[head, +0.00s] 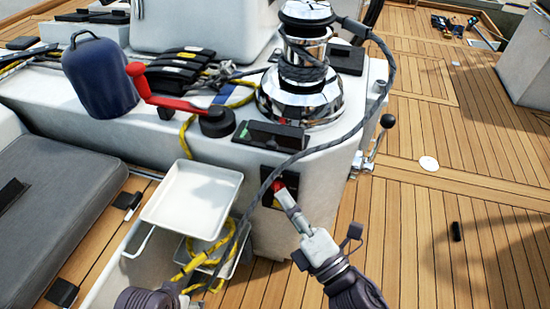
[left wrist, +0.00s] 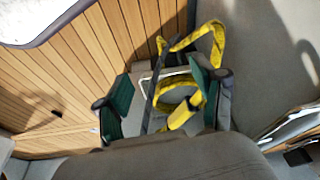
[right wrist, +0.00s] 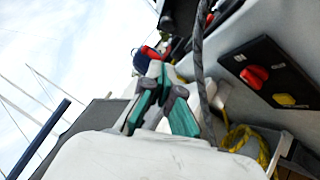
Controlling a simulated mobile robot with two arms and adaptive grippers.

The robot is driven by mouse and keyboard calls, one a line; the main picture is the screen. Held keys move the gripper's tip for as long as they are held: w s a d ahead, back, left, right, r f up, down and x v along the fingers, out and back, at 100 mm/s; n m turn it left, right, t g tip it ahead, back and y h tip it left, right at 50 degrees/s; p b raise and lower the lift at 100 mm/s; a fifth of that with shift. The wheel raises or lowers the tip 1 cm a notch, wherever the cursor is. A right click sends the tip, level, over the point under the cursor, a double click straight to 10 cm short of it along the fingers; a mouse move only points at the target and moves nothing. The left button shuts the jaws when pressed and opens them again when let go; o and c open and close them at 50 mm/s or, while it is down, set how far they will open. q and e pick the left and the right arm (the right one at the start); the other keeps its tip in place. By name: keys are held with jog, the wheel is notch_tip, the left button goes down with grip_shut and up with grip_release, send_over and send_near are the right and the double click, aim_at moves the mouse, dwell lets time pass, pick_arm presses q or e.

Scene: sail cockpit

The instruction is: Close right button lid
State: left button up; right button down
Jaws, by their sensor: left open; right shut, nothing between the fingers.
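In the head view a black button panel (head: 272,136) lies on the cockpit bench top below the chrome winch. A green patch shows at its left end; I cannot make out how its right lid stands. My right gripper (head: 284,197) is below this panel, in front of the bench's side wall. Its teal-padded fingers are shut and empty in the right wrist view (right wrist: 160,95). My left gripper is open, with a yellow strap or rope visible beyond its fingers in the left wrist view (left wrist: 165,88). In the head view its arm is low at the left.
A black side panel (right wrist: 268,74) with a red knob (right wrist: 254,77) and yellow button (right wrist: 284,100) is beside my right gripper. A winch (head: 300,95), dark rope (head: 345,133), red-handled crank (head: 165,101) and white tray (head: 192,194) are nearby. Wooden deck at right is mostly clear.

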aim_at(275, 141)
pick_arm(q)
jog(key=shift+s+p+x, duration=0.2)
jog(key=shift+x, duration=0.7)
jog(key=shift+s+p+x, duration=0.15)
jog(key=shift+p+x, duration=0.05)
jog(key=shift+x, duration=0.75)
jog(key=shift+s+p+x, duration=0.2)
jog(key=shift+x, duration=0.7)
pick_arm(e)
jog(key=w+a+r, duration=0.1)
jog(key=w+r, duration=0.1)
jog(key=w, duration=0.6)
jog(key=shift+a+r, duration=0.25)
jog(key=shift+a, duration=0.1)
pick_arm(q)
jog(key=shift+f, duration=0.1)
